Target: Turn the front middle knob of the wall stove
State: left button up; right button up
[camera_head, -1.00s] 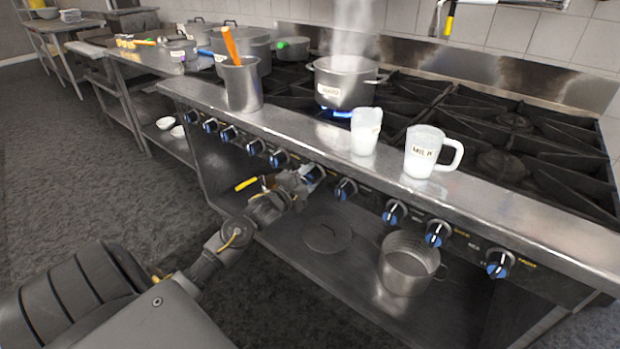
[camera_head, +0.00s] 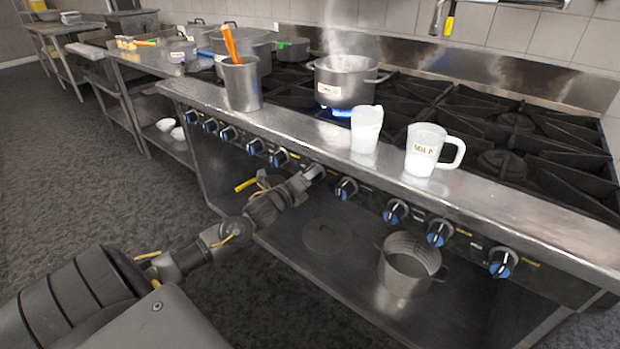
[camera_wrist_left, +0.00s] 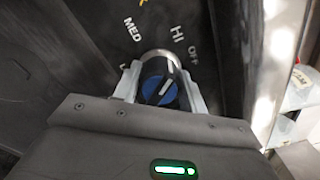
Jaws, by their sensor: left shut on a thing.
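The wall stove (camera_head: 335,167) has a row of black knobs with blue faces along its front edge. My left gripper (camera_head: 312,174) reaches to a knob near the middle of that row and largely hides it in the head view. In the left wrist view, the knob (camera_wrist_left: 160,87) sits between the two fingers of my left gripper (camera_wrist_left: 161,84), which are shut on it. Its white pointer line is tilted, with its upper end toward the right, near the HI and OFF marks. My right gripper is not in view.
A steaming labelled pot (camera_head: 342,83) stands over a blue flame. A perforated pot (camera_head: 404,270) sits on the lower shelf.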

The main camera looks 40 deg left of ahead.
pick_arm(q)
jog(key=m+b, duration=0.1)
jog(key=m, duration=0.3)
jog(key=shift+f+m, duration=0.15)
jog(key=shift+m, duration=0.15)
jog(key=shift+d+m+b, duration=0.1)
jog(key=shift+m+b, duration=0.45)
jog(key=shift+m, duration=1.05)
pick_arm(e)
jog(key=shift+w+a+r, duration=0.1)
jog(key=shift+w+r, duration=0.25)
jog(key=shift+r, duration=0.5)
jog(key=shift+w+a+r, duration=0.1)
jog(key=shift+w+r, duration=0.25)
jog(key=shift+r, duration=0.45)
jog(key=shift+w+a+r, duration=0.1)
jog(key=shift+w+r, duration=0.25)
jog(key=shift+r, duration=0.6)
pick_arm(q)
jog(key=o, duration=1)
jog(key=shift+c, duration=0.2)
jog(key=shift+s, duration=0.1)
jog(key=s, duration=1)
jog(key=shift+s, duration=0.35)
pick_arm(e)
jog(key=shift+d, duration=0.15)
